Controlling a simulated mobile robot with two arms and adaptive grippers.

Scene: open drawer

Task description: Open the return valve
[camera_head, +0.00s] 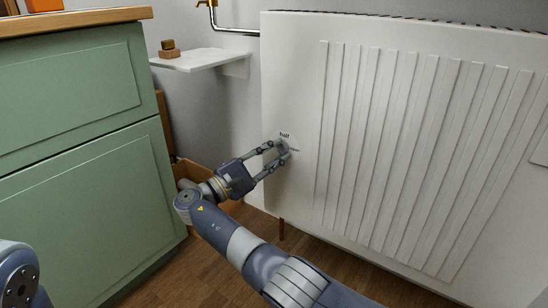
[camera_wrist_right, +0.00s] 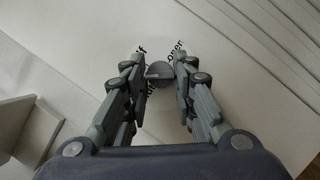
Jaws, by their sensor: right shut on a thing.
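In the right wrist view the dark knob (camera_wrist_right: 160,70) lies between the fingertips of my right gripper (camera_wrist_right: 160,65). The knob's exact setting is hard to tell. My left gripper is out of view.
The ribbed white radiator (camera_head: 420,150) fills the right side. A green cabinet (camera_head: 80,150) stands at the left. A small white wall shelf (camera_head: 200,59) holds a small brown block (camera_head: 169,50). A wooden box (camera_head: 195,172) stands on the floor behind my right wrist.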

